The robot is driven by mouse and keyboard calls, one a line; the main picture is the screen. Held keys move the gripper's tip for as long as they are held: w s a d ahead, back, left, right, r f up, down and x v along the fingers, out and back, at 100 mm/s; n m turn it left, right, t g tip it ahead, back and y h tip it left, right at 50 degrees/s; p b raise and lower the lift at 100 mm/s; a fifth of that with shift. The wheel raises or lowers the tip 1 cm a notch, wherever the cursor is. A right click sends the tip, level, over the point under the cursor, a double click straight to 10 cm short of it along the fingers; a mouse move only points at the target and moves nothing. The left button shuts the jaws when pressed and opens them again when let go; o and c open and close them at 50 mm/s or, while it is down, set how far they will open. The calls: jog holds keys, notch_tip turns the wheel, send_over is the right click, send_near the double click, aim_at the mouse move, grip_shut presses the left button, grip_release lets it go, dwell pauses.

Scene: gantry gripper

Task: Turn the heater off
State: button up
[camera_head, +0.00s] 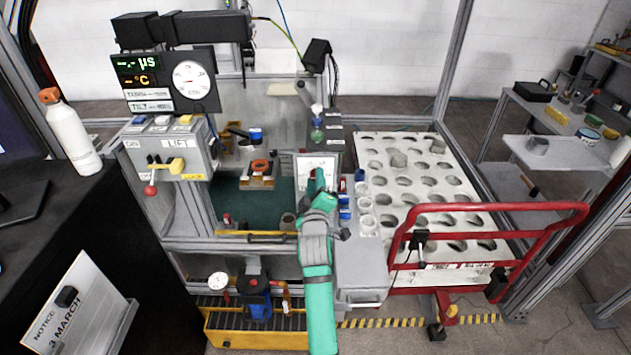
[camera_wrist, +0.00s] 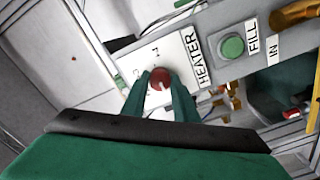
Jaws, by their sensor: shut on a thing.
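The heater control is a red knob (camera_wrist: 160,78) on a white panel (camera_wrist: 178,50) labelled HEATER in the wrist view. My gripper (camera_wrist: 160,92) has its two green fingers closed around the knob, one on each side. In the head view my green arm reaches up to the same white panel (camera_head: 318,162), and my gripper (camera_head: 314,182) is at its lower part. The knob is mostly hidden there by my gripper. The knob's exact setting cannot be told, since the fingers cover part of the panel's markings.
A green button (camera_wrist: 232,46) marked FILL sits beside the heater panel, with brass fittings (camera_wrist: 295,12) nearby. In the head view a lift box (camera_head: 170,150) with a red-tipped lever stands left. A perforated white table (camera_head: 440,255) and a red rail (camera_head: 490,208) lie right.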

jog(key=shift+d+f, duration=0.1)
jog(key=shift+f, duration=0.1)
jog(key=o, duration=1.1)
jog(key=shift+c, duration=0.2)
jog(key=shift+r, duration=0.1)
jog(key=shift+s, duration=0.1)
jog(key=s, duration=1)
jog(key=shift+s, duration=0.35)
